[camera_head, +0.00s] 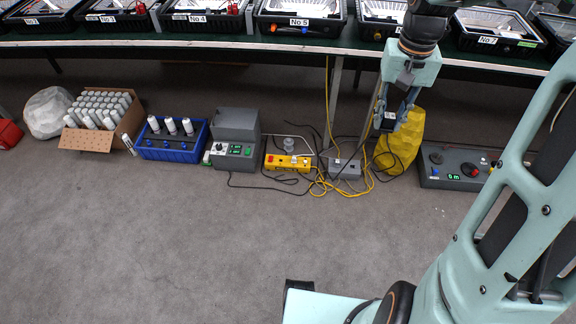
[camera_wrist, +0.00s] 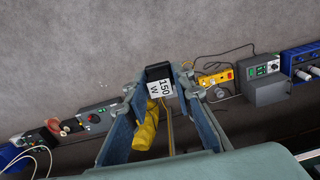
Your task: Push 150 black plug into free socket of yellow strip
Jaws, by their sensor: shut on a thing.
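My gripper (camera_head: 387,118) hangs in front of the yellow bag, below the bench edge. In the wrist view my gripper (camera_wrist: 160,84) is shut on a black plug (camera_wrist: 156,72) with a white label reading "150 W". The plug sits between the fingertips. The yellow strip (camera_head: 275,163) lies on the floor, left of and apart from my gripper. It also shows in the wrist view (camera_wrist: 222,76), to the right of the held plug. Dark cables lie around the strip. Its individual sockets are too small to tell which is free.
A grey box (camera_head: 345,169) with yellow and dark cables lies right of the strip, and a grey device (camera_head: 236,127) stands left. A yellow bag (camera_head: 408,140) and a grey control panel (camera_head: 455,168) are on the right. The bench (camera_head: 150,41) overhangs them. The floor in front is clear.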

